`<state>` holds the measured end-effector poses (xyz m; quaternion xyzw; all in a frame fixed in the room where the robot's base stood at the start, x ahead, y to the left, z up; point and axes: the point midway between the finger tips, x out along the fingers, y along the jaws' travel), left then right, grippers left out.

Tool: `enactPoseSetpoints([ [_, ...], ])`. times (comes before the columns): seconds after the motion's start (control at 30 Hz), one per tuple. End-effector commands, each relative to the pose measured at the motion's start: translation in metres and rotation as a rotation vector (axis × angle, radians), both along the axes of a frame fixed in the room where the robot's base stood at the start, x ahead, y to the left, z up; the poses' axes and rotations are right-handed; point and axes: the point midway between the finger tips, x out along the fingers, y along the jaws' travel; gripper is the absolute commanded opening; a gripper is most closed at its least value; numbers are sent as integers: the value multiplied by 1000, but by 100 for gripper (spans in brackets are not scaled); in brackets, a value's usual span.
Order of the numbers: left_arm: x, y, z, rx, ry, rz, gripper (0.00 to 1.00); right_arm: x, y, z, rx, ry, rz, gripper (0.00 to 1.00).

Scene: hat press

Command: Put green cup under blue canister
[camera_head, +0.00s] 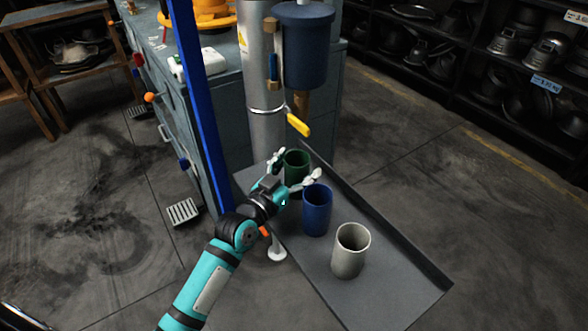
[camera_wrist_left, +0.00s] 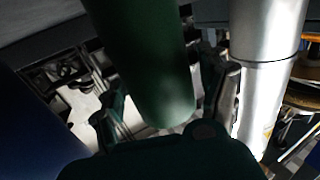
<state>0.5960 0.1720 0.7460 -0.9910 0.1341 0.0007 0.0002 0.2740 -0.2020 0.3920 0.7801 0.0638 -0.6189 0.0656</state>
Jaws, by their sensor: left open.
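The green cup (camera_head: 297,162) stands upright at the far end of the grey tray, near the silver column. The blue canister (camera_head: 305,50) hangs on the column above it, with a brown spout (camera_head: 301,101) at its bottom. In the picture the cup is below the spout; I cannot tell whether it is directly under it. My left gripper (camera_head: 296,171) is open, with one finger on each side of the cup. In the left wrist view the green cup (camera_wrist_left: 150,75) fills the space between the fingers; contact is unclear. My right gripper is not in view.
A blue cup (camera_head: 317,211) stands close beside my left gripper, and a grey cup (camera_head: 350,252) stands nearer on the tray (camera_head: 385,290). A yellow lever (camera_head: 299,124) sticks out from the silver column (camera_head: 266,130). A blue post (camera_head: 196,90) rises left of the tray.

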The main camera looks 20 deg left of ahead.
Motion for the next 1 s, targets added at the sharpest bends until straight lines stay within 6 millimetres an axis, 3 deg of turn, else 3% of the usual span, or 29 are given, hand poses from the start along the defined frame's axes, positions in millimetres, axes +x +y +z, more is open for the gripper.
enactPoseSetpoints([
  [0.17, -12, 4, 2, 2, 3, 1, 77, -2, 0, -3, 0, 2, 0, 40],
  [0.6, -97, 27, 1, 1, 4, -1, 77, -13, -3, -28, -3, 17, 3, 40],
  [0.8, -114, 31, 3, 0, 0, 0, 77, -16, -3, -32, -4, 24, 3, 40],
  [1.0, -116, 32, 3, -1, -2, 0, 77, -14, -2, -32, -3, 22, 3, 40],
])
